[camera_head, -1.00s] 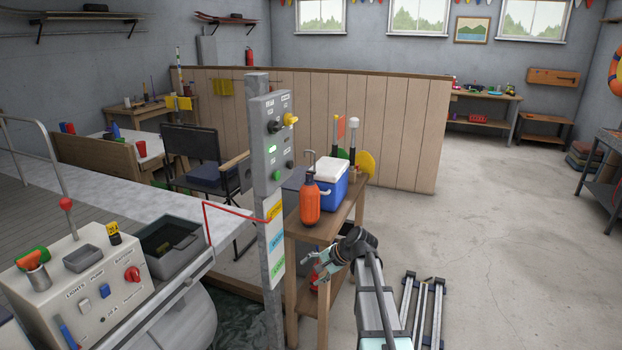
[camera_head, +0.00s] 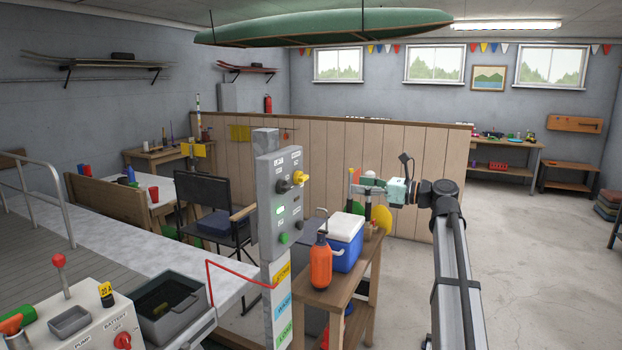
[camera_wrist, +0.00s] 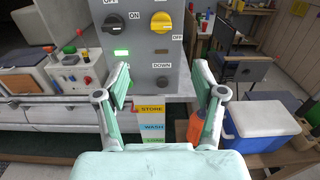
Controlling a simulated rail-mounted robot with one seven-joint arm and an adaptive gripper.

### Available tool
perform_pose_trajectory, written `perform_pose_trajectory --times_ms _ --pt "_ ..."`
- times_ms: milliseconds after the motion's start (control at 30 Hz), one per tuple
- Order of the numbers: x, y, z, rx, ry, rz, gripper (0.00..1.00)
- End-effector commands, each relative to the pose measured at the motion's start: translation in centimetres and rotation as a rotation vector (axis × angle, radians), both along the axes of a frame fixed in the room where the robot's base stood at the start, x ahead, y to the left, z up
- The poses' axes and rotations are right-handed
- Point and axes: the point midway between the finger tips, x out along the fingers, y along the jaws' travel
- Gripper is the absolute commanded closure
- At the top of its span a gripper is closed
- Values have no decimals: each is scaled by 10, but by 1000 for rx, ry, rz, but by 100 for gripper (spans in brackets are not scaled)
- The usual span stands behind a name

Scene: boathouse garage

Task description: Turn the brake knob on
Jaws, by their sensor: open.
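A grey control box (camera_head: 268,222) stands on a post in the head view. It carries a black knob (camera_head: 283,186) and, to its right, a yellow knob (camera_head: 301,178). In the wrist view the black knob (camera_wrist: 113,22) and the yellow knob (camera_wrist: 161,22) sit side by side near the top edge, with OFF and ON labels around them. Their name labels are cut off there and too small to read in the head view. My gripper (camera_head: 366,186) is open and empty, right of the box. In the wrist view its fingers (camera_wrist: 163,88) are spread below the knobs, touching neither.
A lit green lamp (camera_wrist: 121,52) and a dark lamp (camera_wrist: 161,51) sit under the knobs. A small table with an orange bottle (camera_head: 320,262) and a blue cooler (camera_head: 346,240) stands right of the post. A console (camera_head: 85,320) is at front left.

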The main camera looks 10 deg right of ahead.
Motion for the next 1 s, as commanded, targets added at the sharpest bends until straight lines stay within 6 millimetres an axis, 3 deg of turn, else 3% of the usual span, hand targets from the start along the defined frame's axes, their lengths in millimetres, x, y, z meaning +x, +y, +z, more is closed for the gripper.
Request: perform_pose_trajectory --times_ms 267,800,1000 --pt "15 20 1 9 16 2 31" --pt "77 103 2 8 14 0 31" --pt "95 126 1 6 14 -1 31"
